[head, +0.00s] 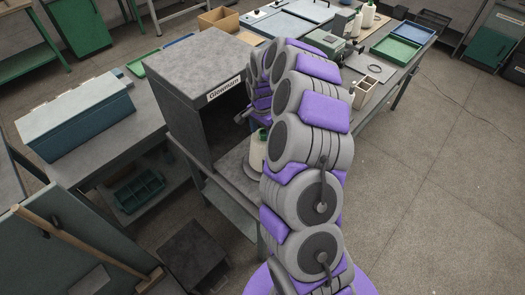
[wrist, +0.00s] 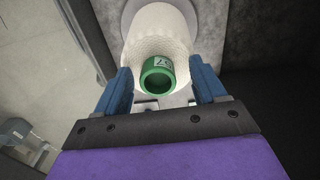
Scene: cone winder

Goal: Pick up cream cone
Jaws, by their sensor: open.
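The cream cone (wrist: 158,28) fills the upper middle of the wrist view, with a green tube end (wrist: 158,72) facing the camera. The blue fingers of my gripper (wrist: 161,72) are open, one on each side of the cone; whether they touch it I cannot tell. My gripper is mostly hidden behind my arm there.
The grey box has a dark open front beside the cone. A blue-grey case (head: 75,115) is on the left bench. The right bench holds a green tray (head: 395,50), a divided wooden box (head: 366,92) and other cones (head: 368,14). Floor on the right is clear.

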